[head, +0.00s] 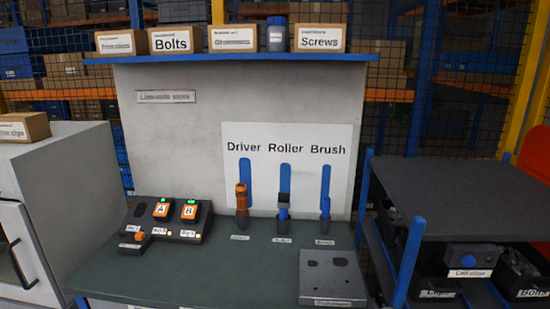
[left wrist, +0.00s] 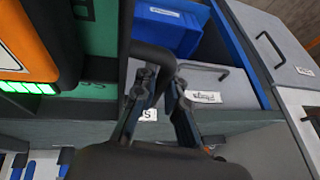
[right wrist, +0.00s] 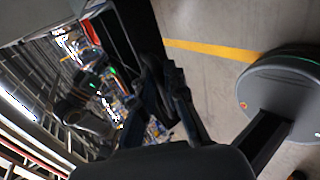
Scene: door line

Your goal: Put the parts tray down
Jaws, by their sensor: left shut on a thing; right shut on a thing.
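The head view shows neither gripper and no tray in the hands. In the left wrist view my left gripper (left wrist: 162,80) is shut on a black bar-like handle (left wrist: 150,52), apparently part of the parts tray. An orange and black block with lit green bars (left wrist: 28,50) fills the left side, close to the camera, beside green surfaces. In the right wrist view my right gripper (right wrist: 164,72) is shut beside a black flat panel (right wrist: 135,22), apparently the tray's other side. The held part there is too dark to make out, and most of the tray is hidden.
The green workbench (head: 258,262) has a charger (head: 170,222) at left, tool holders at the back and a grey block (head: 335,280) at front right. Its middle is clear. A dark rack (head: 455,195) with bins stands right, a grey cabinet (head: 65,165) left.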

